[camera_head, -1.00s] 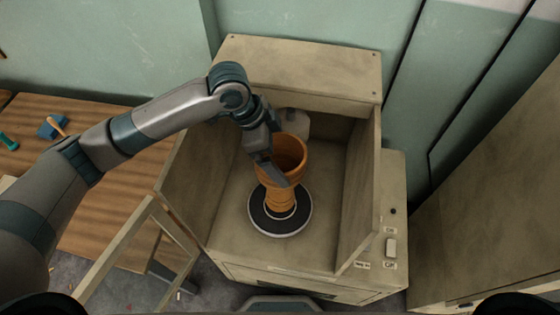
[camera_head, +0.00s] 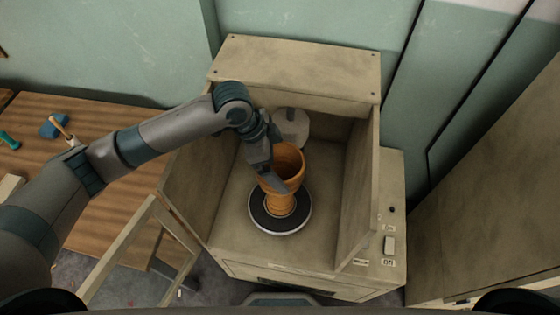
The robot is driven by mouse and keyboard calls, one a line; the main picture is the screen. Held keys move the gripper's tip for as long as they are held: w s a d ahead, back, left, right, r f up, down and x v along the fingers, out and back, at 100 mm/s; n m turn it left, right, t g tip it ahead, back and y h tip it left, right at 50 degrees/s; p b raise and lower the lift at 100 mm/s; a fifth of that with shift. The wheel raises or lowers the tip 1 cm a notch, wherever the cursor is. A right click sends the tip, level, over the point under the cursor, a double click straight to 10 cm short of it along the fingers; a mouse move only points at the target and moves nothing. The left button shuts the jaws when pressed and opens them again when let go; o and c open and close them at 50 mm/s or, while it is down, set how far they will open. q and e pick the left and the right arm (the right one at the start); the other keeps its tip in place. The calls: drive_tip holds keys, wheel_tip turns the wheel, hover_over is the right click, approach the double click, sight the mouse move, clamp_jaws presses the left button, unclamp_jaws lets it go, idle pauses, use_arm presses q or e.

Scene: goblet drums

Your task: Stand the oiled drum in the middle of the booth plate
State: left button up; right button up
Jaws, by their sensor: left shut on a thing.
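The orange-brown drum (camera_head: 282,200) is upright, wide open mouth up, inside the open-fronted booth. Its foot is over the middle of the round dark booth plate (camera_head: 262,220) with a pale rim; I cannot tell whether it touches. My left gripper (camera_head: 276,181) is shut on the drum's upper wall, on the left and near side, and hides part of the bowl. My right gripper is not in view.
The beige booth (camera_head: 295,60) has side walls close on both sides of the drum and a pale round part (camera_head: 291,125) at the back. A switch box (camera_head: 390,245) is at right. A wooden table (camera_head: 110,150) with a blue-headed tool (camera_head: 54,126) is at left.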

use_arm(q)
drive_tip(key=o, duration=1.7)
drive_tip(key=shift+f, duration=0.1)
drive_tip(key=b+v, duration=0.2)
drive_tip(key=v, duration=1)
